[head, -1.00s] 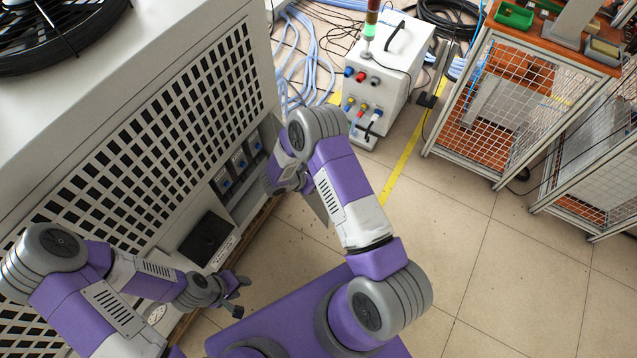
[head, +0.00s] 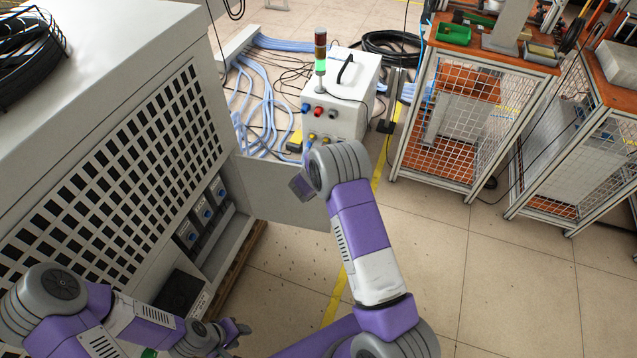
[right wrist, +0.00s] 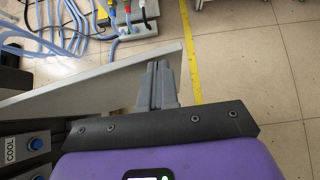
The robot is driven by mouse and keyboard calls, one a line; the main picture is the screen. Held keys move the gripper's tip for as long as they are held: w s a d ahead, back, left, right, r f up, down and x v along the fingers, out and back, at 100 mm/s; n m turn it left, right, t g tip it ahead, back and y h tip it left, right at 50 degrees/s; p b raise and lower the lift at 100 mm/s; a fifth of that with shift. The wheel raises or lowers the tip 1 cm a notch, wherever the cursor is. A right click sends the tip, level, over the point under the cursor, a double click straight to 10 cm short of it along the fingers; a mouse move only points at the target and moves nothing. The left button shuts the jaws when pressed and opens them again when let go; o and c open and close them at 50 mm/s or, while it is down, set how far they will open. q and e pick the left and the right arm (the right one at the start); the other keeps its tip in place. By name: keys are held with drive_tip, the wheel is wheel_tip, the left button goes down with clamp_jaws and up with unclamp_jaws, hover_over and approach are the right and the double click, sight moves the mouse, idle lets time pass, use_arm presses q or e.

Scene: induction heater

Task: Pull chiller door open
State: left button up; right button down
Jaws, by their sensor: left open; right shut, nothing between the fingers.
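The chiller (head: 165,50) is the large white cabinet with a dark grille at left. Its small door (head: 280,190) stands wide open, swung out from the panel with blue knobs (head: 207,214). In the right wrist view the door (right wrist: 95,90) is a pale flat panel across the middle. My right gripper (right wrist: 160,80) is shut and empty, its fingers over the door's face near the free edge; I cannot tell if they touch. My left gripper (head: 238,332) is open and empty, low beside the chiller's front.
A white power box (head: 342,95) with a signal light and coloured plugs stands on the floor beyond the door. Blue hoses (head: 262,100) lie beside it. Wire-mesh carts (head: 465,110) stand at right. The tiled floor (head: 500,270) at lower right is clear.

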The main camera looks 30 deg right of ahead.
idle(0.4)
drive_tip(key=s+f+p+v, duration=0.2)
drive_tip(key=v, duration=1.1)
drive_tip(key=s+a+f+m+g+y+p, duration=0.1)
drive_tip(key=s+a+f+m+g+y, duration=0.15)
drive_tip(key=s+f+m+g, duration=0.4)
drive_tip(key=s+a+f+m+g+y, duration=0.1)
drive_tip(key=s+a+f+m+y, duration=0.2)
drive_tip(key=s, duration=0.7)
drive_tip(key=s+a+m+t+y+p, duration=0.1)
drive_tip(key=s+a+m+y, duration=0.4)
drive_tip(key=m, duration=1.5)
drive_tip(key=s+a+p, duration=0.1)
drive_tip(key=s+a, duration=0.2)
drive_tip(key=a, duration=0.3)
drive_tip(key=shift+s+y, duration=0.3)
drive_tip(key=shift+y, duration=0.05)
